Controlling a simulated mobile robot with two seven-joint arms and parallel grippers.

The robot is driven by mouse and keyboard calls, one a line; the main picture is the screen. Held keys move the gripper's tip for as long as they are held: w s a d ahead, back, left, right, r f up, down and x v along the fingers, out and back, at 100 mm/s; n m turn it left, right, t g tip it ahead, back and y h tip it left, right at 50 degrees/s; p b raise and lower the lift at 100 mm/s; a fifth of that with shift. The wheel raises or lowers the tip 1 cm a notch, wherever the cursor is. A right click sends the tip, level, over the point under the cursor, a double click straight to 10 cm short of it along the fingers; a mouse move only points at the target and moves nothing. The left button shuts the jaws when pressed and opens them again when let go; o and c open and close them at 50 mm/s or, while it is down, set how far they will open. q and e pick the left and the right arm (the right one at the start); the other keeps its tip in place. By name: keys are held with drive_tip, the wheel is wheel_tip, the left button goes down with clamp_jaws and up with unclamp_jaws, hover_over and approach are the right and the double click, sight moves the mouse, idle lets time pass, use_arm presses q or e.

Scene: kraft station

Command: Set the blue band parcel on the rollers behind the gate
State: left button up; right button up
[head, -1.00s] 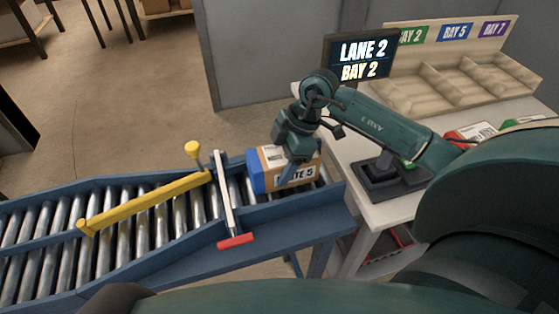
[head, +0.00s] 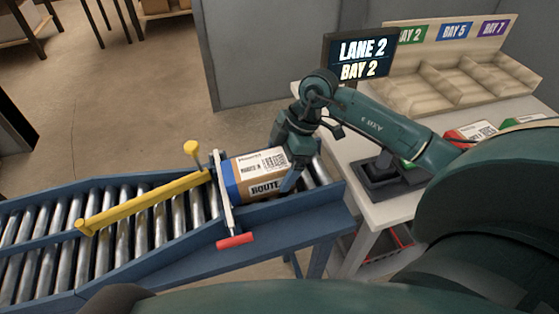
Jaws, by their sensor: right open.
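The blue band parcel (head: 258,172) is a brown box with a blue band at its left end and a white label on top. It lies on the rollers at the right end of the conveyor, right beside the gate (head: 227,196), a pale bar with a red handle. Its blue end is at the bar; I cannot tell whether they touch. My right gripper (head: 287,178) is open at the parcel's right end, with a finger in front of its near right corner. The other finger is hidden. My left gripper is not in view.
A yellow bar (head: 150,202) lies slantwise over the conveyor rollers (head: 120,236) left of the gate. A screen (head: 360,58) reads LANE 2, BAY 2. The white table (head: 392,208) at right holds a divided bay tray (head: 405,98) and parcels (head: 470,134).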

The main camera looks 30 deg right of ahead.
drive_tip(key=v, duration=1.3)
drive_tip(key=shift+b, duration=0.3)
